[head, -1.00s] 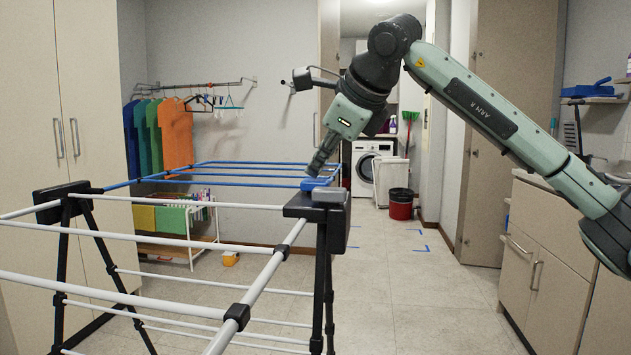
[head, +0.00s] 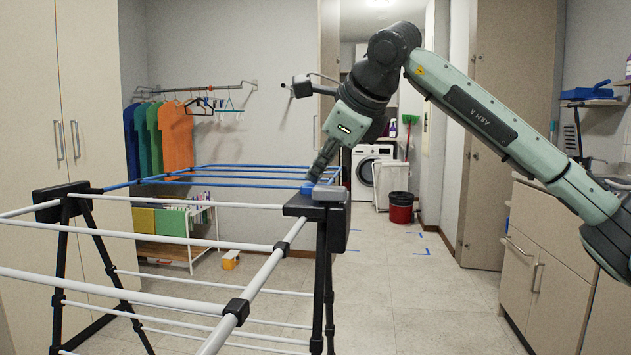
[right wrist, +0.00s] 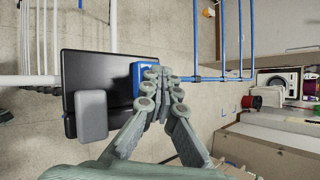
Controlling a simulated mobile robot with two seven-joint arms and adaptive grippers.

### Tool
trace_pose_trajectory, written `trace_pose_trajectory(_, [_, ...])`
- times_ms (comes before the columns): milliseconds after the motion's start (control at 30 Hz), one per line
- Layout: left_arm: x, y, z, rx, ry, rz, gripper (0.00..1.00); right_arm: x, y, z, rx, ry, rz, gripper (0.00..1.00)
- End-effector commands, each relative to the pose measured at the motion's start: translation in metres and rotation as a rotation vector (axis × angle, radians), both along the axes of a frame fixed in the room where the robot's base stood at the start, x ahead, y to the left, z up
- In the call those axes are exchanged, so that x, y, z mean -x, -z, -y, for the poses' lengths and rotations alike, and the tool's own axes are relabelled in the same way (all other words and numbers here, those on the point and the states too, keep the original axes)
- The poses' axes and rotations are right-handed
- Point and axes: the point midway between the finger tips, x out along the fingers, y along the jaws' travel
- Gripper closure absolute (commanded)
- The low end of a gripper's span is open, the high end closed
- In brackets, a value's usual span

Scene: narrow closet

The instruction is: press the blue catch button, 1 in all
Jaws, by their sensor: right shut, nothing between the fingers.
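The blue catch button (head: 307,188) sits on the black corner block (head: 296,207) of the drying rack, beside a grey block (head: 331,193). The fingers of my right gripper (head: 313,179) are shut and empty and point down at the blue button. Their tips meet the button in the head view and partly hide it. In the right wrist view the fingertips (right wrist: 160,88) overlap the right edge of the blue button (right wrist: 143,72). The grey block (right wrist: 91,115) is clear of the fingers there. My left gripper is not in view.
The drying rack's white rails (head: 262,283) fill the front left, with blue rails (head: 240,172) behind. A counter (head: 550,225) stands at right. A red bucket (head: 401,208) and washing machine (head: 366,166) are at the back. The floor between rack and counter is clear.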

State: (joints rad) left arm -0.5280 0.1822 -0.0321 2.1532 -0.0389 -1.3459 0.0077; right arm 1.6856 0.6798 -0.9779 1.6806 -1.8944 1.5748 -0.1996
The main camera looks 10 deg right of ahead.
Motion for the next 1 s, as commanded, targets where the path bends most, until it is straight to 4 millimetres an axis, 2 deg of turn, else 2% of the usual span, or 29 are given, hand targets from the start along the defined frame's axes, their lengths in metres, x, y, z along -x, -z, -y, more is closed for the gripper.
trace_pose_trajectory(633, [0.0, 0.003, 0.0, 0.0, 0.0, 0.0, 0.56, 0.0, 0.006, 0.001, 0.002, 0.002, -0.005, 1.0])
trace_pose_trajectory(1000, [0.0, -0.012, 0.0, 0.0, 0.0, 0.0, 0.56, -0.001, -0.013, 0.001, 0.002, 0.002, -0.004, 1.0])
